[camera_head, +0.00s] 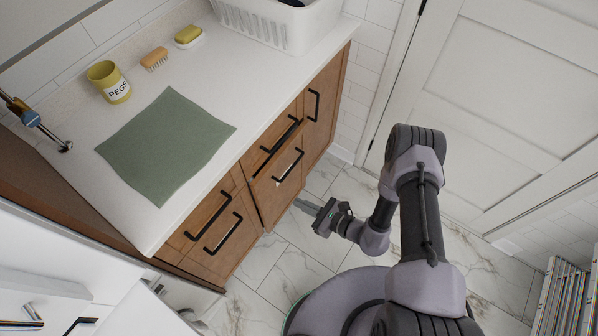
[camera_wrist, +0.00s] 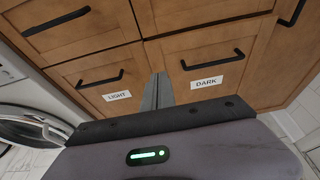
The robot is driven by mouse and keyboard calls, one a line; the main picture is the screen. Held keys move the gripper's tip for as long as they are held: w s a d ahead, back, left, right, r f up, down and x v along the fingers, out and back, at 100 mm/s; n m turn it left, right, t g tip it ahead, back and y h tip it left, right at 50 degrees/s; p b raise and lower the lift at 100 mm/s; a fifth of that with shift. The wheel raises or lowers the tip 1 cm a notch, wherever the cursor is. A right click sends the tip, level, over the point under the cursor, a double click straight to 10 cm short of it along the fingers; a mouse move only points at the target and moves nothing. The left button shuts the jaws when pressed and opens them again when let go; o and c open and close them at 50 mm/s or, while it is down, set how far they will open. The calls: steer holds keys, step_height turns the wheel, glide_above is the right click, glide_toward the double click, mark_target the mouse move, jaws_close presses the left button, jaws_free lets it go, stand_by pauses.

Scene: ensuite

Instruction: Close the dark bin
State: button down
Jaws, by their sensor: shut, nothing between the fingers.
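The dark bin (camera_wrist: 220,72) is a brown wooden front with a black bar handle and a white "DARK" label, at the right in the wrist view. In the head view its front (camera_head: 278,190) is on the cabinet's right-hand part. In the head view my gripper (camera_head: 308,210) is low in front of the cabinet; contact is unclear.
The light bin (camera_wrist: 100,88) is left of the dark one. A round appliance door (camera_wrist: 30,125) stands open at the far left. The white counter (camera_head: 225,85) holds a green cloth, a yellow peg pot and a white basket (camera_head: 285,25). Marble floor (camera_head: 290,260) is clear before the cabinet.

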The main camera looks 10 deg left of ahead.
mark_target(260, 182)
steer(key=b+x, duration=0.1)
steer(key=x, duration=0.3)
steer(key=b+x, duration=0.2)
steer(key=x, duration=0.2)
steer(key=b+x, duration=0.1)
steer(key=x, duration=0.4)
steer(key=shift+s+a+r+b, duration=0.15)
steer(key=shift+r+b, duration=0.2)
steer(key=shift+r, duration=0.05)
steer(key=shift+a+r, duration=0.1)
steer(key=shift+a, duration=0.35)
steer(key=shift+w, duration=0.25)
steer(key=a+b, duration=0.1)
steer(key=w+a, duration=0.1)
steer(key=shift+a+b, duration=0.4)
steer(key=shift+w+r, duration=0.15)
steer(key=shift+r, duration=0.05)
